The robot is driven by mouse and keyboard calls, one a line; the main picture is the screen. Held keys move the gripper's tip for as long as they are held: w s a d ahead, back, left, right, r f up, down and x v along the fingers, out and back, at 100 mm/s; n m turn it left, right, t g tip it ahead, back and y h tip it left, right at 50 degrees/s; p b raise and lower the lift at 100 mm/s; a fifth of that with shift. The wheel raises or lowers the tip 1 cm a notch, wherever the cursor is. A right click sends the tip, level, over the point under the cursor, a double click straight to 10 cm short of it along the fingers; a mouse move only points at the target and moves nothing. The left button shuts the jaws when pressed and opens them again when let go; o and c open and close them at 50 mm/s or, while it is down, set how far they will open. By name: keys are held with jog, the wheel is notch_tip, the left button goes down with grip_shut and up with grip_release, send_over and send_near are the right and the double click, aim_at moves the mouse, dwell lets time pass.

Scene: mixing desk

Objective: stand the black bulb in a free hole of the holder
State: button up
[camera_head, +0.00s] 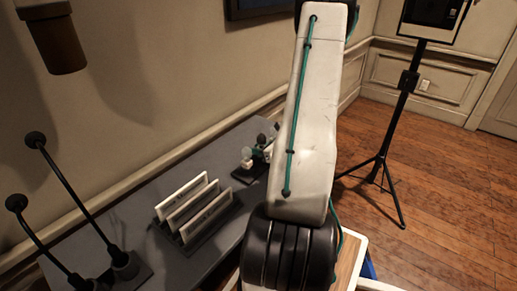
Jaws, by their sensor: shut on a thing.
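A small dark holder (249,174) stands on the grey desk, close to the left edge of my arm in the picture. Small round-topped pieces are clustered at it, among them a pale one (246,153) and a dark one (262,139). They are too small to tell which stand in holes, or whether the dark one is the black bulb. Free holes cannot be made out. My gripper does not show; my pale arm link with a green cable fills the middle of the view and may hide part of the holder.
On the grey desk (205,262), a rack (212,232) holds several upright white panels left of my arm. Two thin black stems with ball tops rise from a base (132,272) at the front left. A black tripod stand (397,130) is on the wooden floor at right.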

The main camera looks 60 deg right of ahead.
jog(key=shift+f, duration=0.2)
jog(key=o, duration=1)
jog(key=v, duration=0.7)
jog(key=shift+s+r, duration=0.1)
jog(key=shift+s, duration=0.3)
